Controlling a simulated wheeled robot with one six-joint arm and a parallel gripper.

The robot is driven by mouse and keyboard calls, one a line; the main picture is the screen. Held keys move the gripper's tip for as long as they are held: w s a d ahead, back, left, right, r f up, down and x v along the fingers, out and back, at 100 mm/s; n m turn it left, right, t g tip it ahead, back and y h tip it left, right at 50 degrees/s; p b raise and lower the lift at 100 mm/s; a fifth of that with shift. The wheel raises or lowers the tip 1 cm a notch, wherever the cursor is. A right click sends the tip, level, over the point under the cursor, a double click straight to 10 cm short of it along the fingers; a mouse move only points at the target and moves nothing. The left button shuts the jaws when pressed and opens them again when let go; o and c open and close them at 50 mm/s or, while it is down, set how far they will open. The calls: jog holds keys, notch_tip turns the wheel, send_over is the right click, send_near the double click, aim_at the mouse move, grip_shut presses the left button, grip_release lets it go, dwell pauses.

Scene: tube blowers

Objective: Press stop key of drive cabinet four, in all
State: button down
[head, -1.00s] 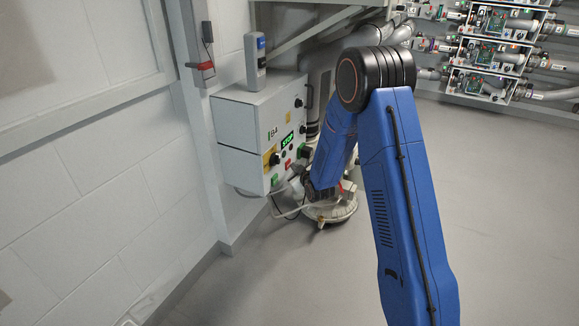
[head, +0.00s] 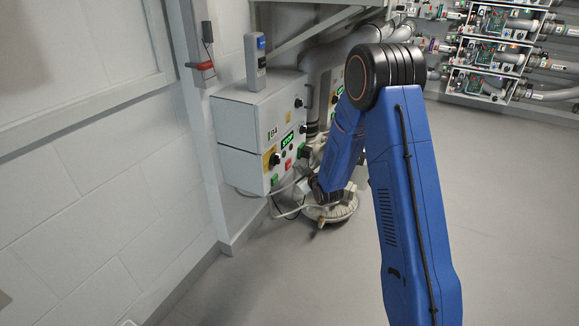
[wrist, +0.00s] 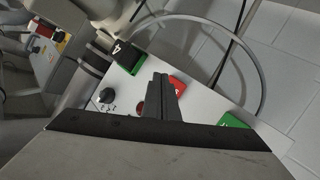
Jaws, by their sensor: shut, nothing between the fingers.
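The drive cabinet (head: 245,122) is a light grey box on the left wall, its label appearing to read B4. Its front has a lit green display (head: 287,142), a red key (head: 288,164) and a green key (head: 274,180). In the wrist view the red key (wrist: 178,86) shows just right of my gripper (wrist: 160,78), partly covered by it. My gripper is shut and empty, in front of the panel; I cannot tell whether it touches. The green key (wrist: 232,121) lies lower right. In the head view my gripper cannot be made out clearly.
A black and green block marked 4 (wrist: 126,58) and a black knob (wrist: 106,96) lie left of my fingers. Hoses and a round machine (head: 330,210) stand close by. The floor at right is clear.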

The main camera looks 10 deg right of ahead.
jog(key=s+d, duration=0.2)
jog(key=shift+d, duration=0.35)
dwell(0.5)
jog(key=s+d+r+m+g+h, duration=0.1)
jog(key=s+d+r+m+g, duration=0.15)
jog(key=s+r, duration=0.7)
jog(key=s+d+r+m+g+h, duration=0.1)
jog(key=s+d+r+g+h, duration=0.15)
jog(key=s+r, duration=0.7)
jog(key=s+r+m+g, duration=0.2)
jog(key=s, duration=1.5)
jog(key=s+d+r+m+g, duration=0.1)
jog(key=s+r+m+g, duration=0.1)
jog(key=s, duration=1.6)
jog(key=shift+s+r+g+y, duration=0.25)
jog(key=shift+r+g+y, duration=0.05)
jog(key=shift+y, duration=0.05)
